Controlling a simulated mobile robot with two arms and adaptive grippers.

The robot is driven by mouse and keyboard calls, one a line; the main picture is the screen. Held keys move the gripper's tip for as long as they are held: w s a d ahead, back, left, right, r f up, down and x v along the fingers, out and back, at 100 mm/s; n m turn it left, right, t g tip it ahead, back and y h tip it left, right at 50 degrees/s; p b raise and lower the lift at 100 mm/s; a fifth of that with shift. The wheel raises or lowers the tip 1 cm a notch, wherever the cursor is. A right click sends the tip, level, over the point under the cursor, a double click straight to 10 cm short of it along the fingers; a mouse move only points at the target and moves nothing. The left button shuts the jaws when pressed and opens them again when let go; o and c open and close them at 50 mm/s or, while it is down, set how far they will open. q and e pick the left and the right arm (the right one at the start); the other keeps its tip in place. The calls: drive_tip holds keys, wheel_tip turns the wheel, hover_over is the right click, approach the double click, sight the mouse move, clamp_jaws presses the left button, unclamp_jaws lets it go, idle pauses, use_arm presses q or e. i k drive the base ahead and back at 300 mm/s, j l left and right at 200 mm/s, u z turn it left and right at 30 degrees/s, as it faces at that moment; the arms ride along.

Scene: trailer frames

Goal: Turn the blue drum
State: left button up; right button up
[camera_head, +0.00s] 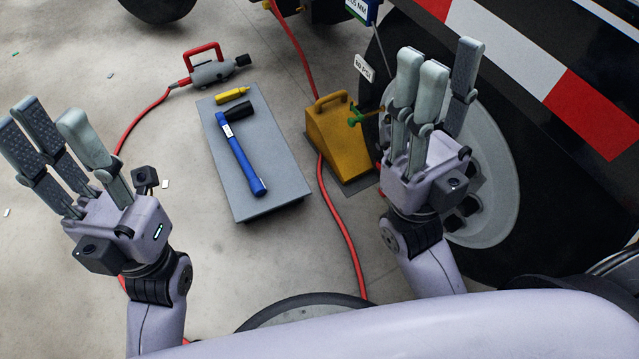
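I cannot clearly make out a blue drum. A blue part (371,14) with a white label ending in "05 MM" is cut off by the top edge, right of centre, and I cannot tell if it is the drum. My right gripper (446,60) is open and empty, fingers pointing up, in front of the grey wheel hub (497,190) in the picture. The blue part is above and left of its fingertips. My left gripper (52,118) is open and empty at the far left, over bare floor.
A yellow wheel chock (333,150) with a green part stands against the tire. A red-handled tool (212,70) and red hoses (340,220) lie on the floor.

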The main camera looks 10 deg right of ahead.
sight(257, 186)
drive_tip(key=i+j+z, duration=0.15)
drive_tip(key=j+z, duration=0.25)
drive_tip(key=i+j+z, duration=0.1)
drive_tip(key=j+z, duration=0.15)
drive_tip(key=z, duration=0.15)
drive_tip(key=j+z, duration=0.8)
drive_tip(key=j, duration=0.55)
drive_tip(key=k+j+z, duration=0.15)
drive_tip(key=j, duration=0.95)
drive_tip(key=z, duration=0.05)
